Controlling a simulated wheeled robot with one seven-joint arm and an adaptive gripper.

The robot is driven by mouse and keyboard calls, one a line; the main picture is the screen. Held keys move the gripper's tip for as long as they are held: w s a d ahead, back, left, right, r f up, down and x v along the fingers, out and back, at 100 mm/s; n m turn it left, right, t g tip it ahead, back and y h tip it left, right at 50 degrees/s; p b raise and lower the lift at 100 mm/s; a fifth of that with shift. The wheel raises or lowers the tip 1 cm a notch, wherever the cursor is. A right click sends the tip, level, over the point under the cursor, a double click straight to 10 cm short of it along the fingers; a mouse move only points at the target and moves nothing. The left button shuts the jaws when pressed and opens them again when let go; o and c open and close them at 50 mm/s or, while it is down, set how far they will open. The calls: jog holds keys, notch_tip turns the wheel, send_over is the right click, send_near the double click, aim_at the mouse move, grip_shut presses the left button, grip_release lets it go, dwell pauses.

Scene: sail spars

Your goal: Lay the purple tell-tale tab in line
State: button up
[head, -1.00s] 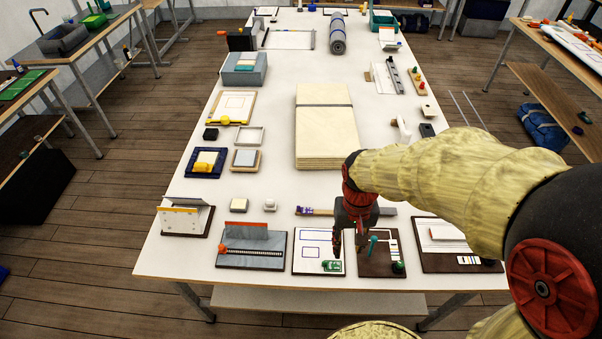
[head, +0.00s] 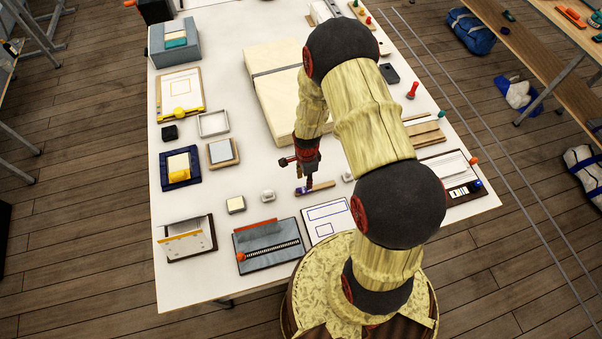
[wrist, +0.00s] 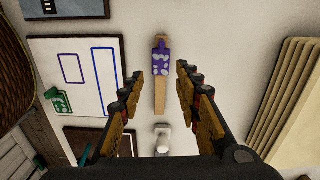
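The purple tell-tale tab (wrist: 160,65) has pale blotches and a narrower purple end, and it lies on a wooden strip (wrist: 160,97) in the wrist view. The tab also shows in the head view (head: 303,190), at the strip's left end. My gripper (wrist: 161,74) is open and empty, pointing down, with a finger on either side of the tab and strip; I cannot tell how high above them it is. It is also above the strip in the head view (head: 308,184). A white board with blue outlines (head: 329,227) lies nearer the table's front edge, partly hidden by my arm.
A pale stacked block (head: 262,100) lies behind the strip. Small light pieces (head: 267,196) (head: 236,204) sit to the left. A grey panel with an orange strip (head: 268,247) lies beside the outlined board. A green piece (wrist: 62,102) sits on that board.

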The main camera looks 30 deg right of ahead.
jog(key=shift+d+r+m, duration=0.1)
jog(key=shift+m, duration=0.2)
jog(key=shift+w+f, duration=0.15)
jog(key=shift+f, duration=0.1)
notch_tip(320, 180, down, 7)
jog(key=b, duration=0.4)
jog(key=shift+r, duration=0.2)
jog(key=shift+c, duration=0.2)
jog(key=shift+r, duration=0.1)
jog(key=c, duration=0.7)
jog(key=shift+r, duration=0.15)
jog(key=shift+r+p, duration=1.6)
jog(key=shift+r, duration=0.8)
